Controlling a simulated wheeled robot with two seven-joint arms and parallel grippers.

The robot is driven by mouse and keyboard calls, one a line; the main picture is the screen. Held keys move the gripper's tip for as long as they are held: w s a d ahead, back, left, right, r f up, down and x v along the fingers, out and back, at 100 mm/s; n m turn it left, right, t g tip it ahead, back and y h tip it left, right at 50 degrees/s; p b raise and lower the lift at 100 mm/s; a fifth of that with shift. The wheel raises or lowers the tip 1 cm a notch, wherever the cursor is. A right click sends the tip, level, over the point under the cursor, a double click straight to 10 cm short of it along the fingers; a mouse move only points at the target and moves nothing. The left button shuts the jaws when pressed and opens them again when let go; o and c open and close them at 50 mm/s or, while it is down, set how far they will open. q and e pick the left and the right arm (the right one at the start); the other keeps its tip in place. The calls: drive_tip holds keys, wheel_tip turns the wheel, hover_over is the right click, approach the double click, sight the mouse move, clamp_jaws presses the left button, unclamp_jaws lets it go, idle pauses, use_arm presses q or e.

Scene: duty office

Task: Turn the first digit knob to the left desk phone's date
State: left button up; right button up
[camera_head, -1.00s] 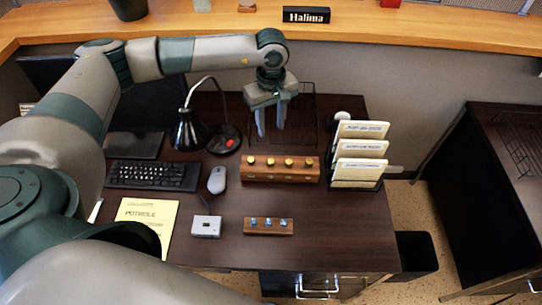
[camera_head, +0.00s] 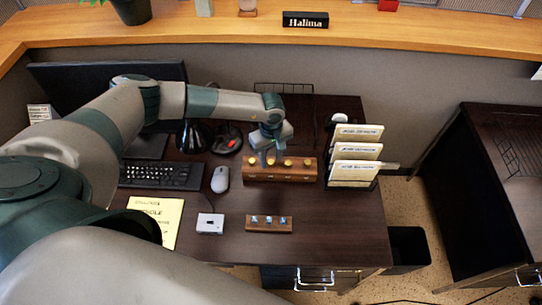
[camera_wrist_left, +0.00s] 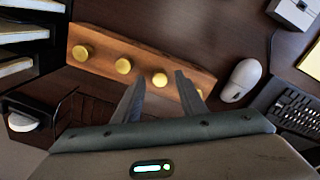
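A brown wooden block (camera_head: 280,178) with a row of several yellow round knobs lies on the desk; it also shows in the wrist view (camera_wrist_left: 190,69). My left gripper (camera_head: 268,160) is above the block's left half, pointing down. In the wrist view the left gripper (camera_wrist_left: 159,80) is open, and the second knob from the block's mouse end (camera_wrist_left: 160,79) appears between its fingertips. Whether they touch it I cannot tell. The endmost knob (camera_wrist_left: 196,95) is partly behind one finger. My right gripper is not in view.
A smaller block with blue pieces (camera_head: 269,224), a grey device (camera_head: 210,223), a mouse (camera_head: 220,179) and a keyboard (camera_head: 160,175) are nearby. A file rack (camera_head: 353,184) stands right of the knob block. The front right desktop is clear.

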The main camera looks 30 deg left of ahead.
use_arm(q)
drive_tip(key=shift+f, duration=0.3)
drive_tip(key=shift+c, duration=0.4)
clamp_jaws()
